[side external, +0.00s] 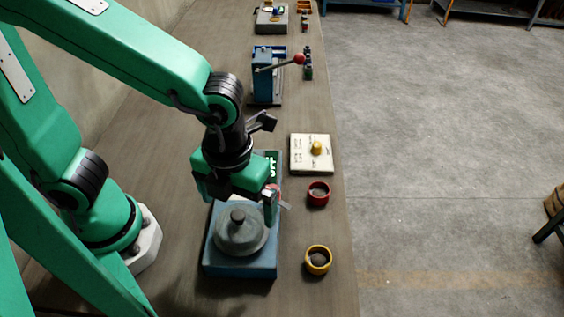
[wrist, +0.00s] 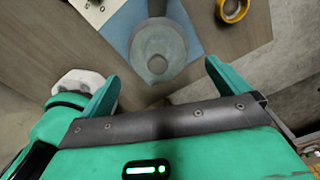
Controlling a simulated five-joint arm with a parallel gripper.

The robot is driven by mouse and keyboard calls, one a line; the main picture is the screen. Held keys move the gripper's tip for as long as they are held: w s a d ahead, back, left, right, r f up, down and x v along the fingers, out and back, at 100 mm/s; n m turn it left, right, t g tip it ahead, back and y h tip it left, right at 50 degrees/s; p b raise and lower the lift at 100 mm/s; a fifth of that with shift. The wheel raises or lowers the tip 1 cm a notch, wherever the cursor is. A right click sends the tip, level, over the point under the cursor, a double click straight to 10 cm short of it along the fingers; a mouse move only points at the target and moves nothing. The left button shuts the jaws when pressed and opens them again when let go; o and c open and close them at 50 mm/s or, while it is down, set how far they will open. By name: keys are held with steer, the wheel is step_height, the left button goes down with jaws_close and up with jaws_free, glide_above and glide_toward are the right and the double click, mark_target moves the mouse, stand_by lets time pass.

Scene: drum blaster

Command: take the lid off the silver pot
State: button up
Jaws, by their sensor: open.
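The silver pot (side external: 240,247) stands upright on a blue base, with its round grey lid (side external: 222,234) and dark knob (side external: 237,216) on top. In the wrist view the lid (wrist: 146,38) is at the top middle, with its knob (wrist: 157,64) pointing toward my gripper. My gripper (side external: 240,203) is above the far side of the pot in the side view. Its two green fingers are spread apart with nothing between them in the wrist view (wrist: 161,86). The fingers appear clear of the knob; the exact gap is hard to tell.
The blue base (side external: 225,268) carries the pot. A yellow ring-shaped cup (side external: 318,260) and a red one (side external: 318,194) stand to its right. Bare table lies at front right.

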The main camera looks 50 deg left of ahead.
mark_target(236, 216)
steer(key=shift+f, duration=0.3)
steer(key=shift+f, duration=0.1)
steer(key=f, duration=0.3)
steer(key=shift+s+a+f, duration=0.1)
steer(key=shift+s, duration=0.15)
steer(key=shift+f, duration=0.9)
steer(key=c, duration=1)
